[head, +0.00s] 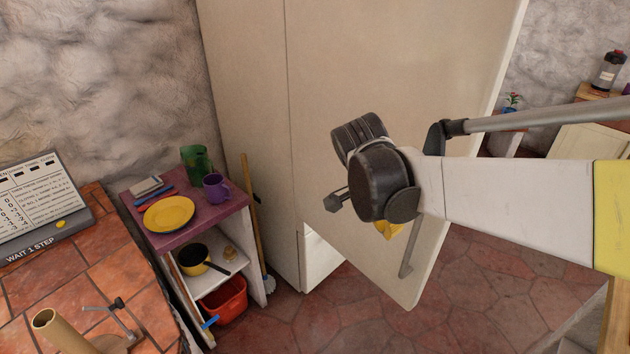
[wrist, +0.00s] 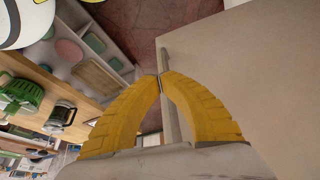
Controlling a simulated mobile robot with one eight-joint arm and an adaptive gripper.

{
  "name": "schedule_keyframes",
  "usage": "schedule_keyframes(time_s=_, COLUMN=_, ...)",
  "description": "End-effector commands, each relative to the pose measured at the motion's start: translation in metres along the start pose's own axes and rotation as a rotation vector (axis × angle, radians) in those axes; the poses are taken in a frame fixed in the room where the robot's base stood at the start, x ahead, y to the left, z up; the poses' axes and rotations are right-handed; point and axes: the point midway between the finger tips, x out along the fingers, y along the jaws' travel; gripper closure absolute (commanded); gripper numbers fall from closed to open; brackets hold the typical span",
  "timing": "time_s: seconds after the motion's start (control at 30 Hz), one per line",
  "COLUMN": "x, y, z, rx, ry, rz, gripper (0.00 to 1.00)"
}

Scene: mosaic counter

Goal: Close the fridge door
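The fridge is tall and beige, with its side panel (head: 243,120) at the left in the head view. Its door (head: 390,70) stands open, swung out so its free edge is at the right. A grey bar handle (head: 411,250) is on the door face near that edge. My gripper (head: 388,229) is in front of the door beside the handle, mostly hidden by my wrist. In the wrist view, the yellow fingertips (wrist: 160,79) meet. A grey bar shows behind and between the fingers; I cannot tell whether they grip it. The door face (wrist: 260,80) fills the right.
A purple-topped shelf (head: 225,217) with a yellow plate (head: 168,214), mug and pan stands left of the fridge. A broom (head: 252,210) leans between them. A tiled counter (head: 70,285) is at front left. The tiled floor (head: 370,320) below the door looks clear.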

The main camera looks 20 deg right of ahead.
Motion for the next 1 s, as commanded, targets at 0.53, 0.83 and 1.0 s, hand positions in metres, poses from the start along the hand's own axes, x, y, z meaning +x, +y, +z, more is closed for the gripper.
schedule_keyframes(time_s=0.53, x=0.097, y=0.000, z=-0.013, rx=0.000, ry=-0.001, rz=-0.002, gripper=1.00)
schedule_keyframes(time_s=0.83, x=0.105, y=-0.001, z=-0.036, rx=-0.004, ry=-0.001, rz=-0.004, gripper=1.00)
schedule_keyframes(time_s=1.0, x=0.105, y=-0.001, z=-0.037, rx=-0.005, ry=-0.001, rz=-0.004, gripper=1.00)
